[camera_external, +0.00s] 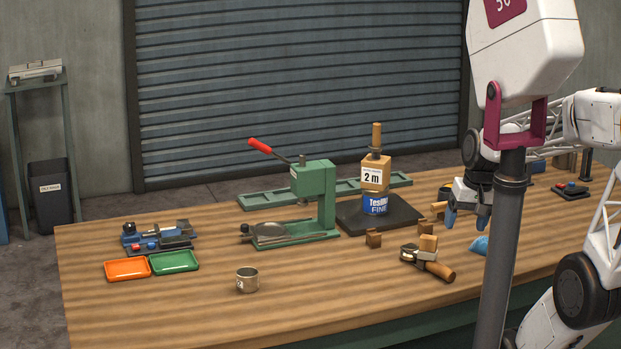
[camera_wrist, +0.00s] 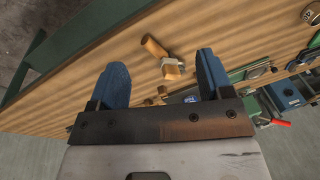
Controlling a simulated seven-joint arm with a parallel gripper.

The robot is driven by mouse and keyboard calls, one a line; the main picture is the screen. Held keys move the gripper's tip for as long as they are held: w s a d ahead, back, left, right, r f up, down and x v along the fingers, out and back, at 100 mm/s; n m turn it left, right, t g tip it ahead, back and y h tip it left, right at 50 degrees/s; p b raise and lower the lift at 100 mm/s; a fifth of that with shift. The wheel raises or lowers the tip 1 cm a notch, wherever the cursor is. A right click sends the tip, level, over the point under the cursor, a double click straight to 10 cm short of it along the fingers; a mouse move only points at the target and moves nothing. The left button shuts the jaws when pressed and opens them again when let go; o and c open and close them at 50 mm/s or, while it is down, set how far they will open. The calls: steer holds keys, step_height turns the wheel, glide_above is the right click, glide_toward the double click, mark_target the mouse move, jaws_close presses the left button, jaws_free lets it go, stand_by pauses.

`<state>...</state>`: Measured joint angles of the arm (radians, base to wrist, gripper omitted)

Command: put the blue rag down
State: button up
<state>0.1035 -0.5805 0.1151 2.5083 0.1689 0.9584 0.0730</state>
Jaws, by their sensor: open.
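The blue rag (camera_external: 480,245) lies bunched on the wooden table in the external view, partly hidden behind the grey post. My gripper (camera_external: 467,221) is above the table, a little up and left of the rag in the picture, and apart from it. Its two blue fingers are spread with nothing between them. The wrist view also shows my gripper (camera_wrist: 161,63) open and empty; I cannot make out the rag there.
A wooden-handled tool (camera_external: 438,270) lies near the rag, with small wooden blocks (camera_external: 373,238) nearby. A green press (camera_external: 318,200), a blue can (camera_external: 375,204) on a dark plate, a metal cup (camera_external: 247,280) and orange (camera_external: 127,269) and green trays (camera_external: 174,262) stand leftward. The front middle table is clear.

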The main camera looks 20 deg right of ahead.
steer(key=shift+s+a+r+n+t+h, duration=0.15)
steer(key=shift+s+r+n+h, duration=0.25)
steer(key=shift+r+n, duration=0.25)
steer(key=shift+s+a+r+n+t+h, duration=0.15)
steer(key=shift+s+r+n+h, duration=0.3)
steer(key=shift+n, duration=0.3)
steer(key=shift+d, duration=0.1)
stand_by(0.3)
